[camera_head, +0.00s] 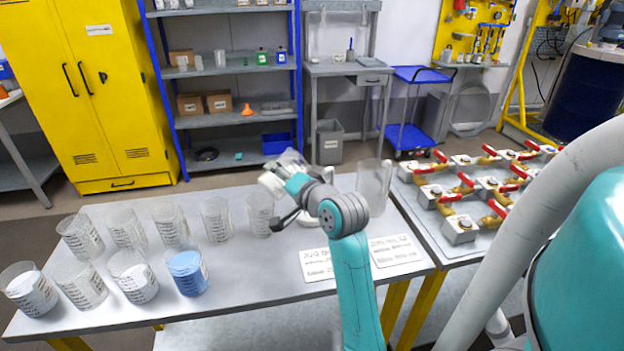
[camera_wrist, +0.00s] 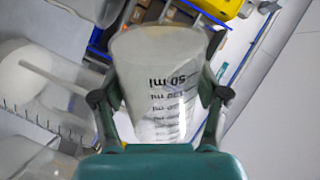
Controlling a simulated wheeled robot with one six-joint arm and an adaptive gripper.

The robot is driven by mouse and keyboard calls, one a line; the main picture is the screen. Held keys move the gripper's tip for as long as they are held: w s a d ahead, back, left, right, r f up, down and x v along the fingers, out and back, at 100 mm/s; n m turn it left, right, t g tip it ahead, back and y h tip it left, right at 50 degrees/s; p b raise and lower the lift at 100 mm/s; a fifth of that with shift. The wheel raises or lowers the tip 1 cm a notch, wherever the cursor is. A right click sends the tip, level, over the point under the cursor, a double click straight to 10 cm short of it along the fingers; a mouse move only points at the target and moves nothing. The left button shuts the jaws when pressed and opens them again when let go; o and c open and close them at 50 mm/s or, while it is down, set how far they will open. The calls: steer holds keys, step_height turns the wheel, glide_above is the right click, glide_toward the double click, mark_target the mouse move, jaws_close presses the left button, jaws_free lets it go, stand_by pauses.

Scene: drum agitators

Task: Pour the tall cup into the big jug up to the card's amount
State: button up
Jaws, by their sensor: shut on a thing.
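My gripper (camera_head: 290,182) is shut on a clear graduated cup (camera_wrist: 160,75), with one finger on each side of it in the wrist view (camera_wrist: 160,96). Black scale marks show on the cup's wall, and a pale patch shows low inside; I cannot tell how full it is. In the head view the held cup (camera_head: 284,163) is partly hidden by my gripper, above the table. The big clear jug (camera_head: 374,187) stands upright at the table's back right, right of my gripper. Two white cards (camera_head: 395,250) lie before it, their writing too small to read.
Several clear cups stand at the table's left; one holds blue stuff (camera_head: 187,272), others white (camera_head: 132,277). A clear cup (camera_head: 259,213) stands close left of my gripper. A bench with red-handled valves (camera_head: 468,182) is at the right. The table's front middle is bare.

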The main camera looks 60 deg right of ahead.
steer(key=shift+r+m, duration=0.5)
stand_by(1.5)
